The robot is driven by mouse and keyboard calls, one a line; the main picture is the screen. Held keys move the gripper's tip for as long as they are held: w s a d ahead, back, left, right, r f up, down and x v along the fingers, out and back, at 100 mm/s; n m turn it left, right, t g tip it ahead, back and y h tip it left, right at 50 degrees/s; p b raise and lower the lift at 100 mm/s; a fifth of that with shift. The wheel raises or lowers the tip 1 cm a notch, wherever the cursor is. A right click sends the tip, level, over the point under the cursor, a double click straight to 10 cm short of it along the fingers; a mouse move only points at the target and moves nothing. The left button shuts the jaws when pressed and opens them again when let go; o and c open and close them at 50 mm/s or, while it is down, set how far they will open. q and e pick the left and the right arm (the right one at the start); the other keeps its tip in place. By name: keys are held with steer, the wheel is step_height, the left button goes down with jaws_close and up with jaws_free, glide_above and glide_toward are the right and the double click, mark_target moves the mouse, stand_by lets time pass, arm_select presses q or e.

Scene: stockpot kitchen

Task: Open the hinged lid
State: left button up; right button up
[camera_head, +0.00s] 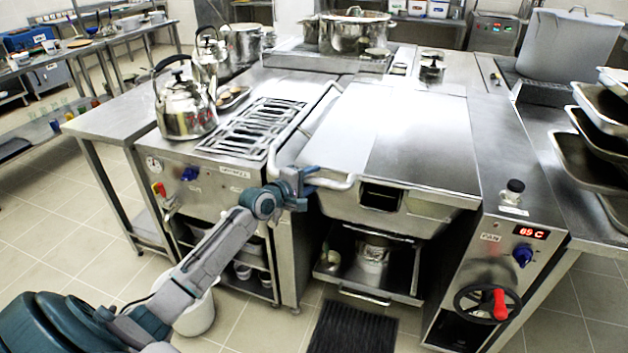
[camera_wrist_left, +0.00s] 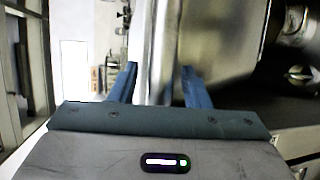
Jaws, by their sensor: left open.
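The hinged lid (camera_head: 420,140) is a flat steel sheet lying shut over the square pan (camera_head: 400,215). In the left wrist view, the open fingers (camera_wrist_left: 160,70) stand on either side of the pale bar (camera_wrist_left: 157,40). Whether they touch it I cannot tell. My right gripper is not in view.
A burner grate (camera_head: 255,128) and a kettle (camera_head: 187,108) are left of the lid. A control panel with a red-handled wheel (camera_head: 487,303) stands at the right. An open drawer (camera_head: 370,265) sticks out below the pan. Stacked trays (camera_head: 590,150) are at the far right.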

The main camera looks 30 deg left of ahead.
arm_select(q)
steer(key=shift+w+d+f, duration=0.1)
steer(key=shift+w+f, duration=0.05)
steer(key=shift+w, duration=0.45)
jaws_close()
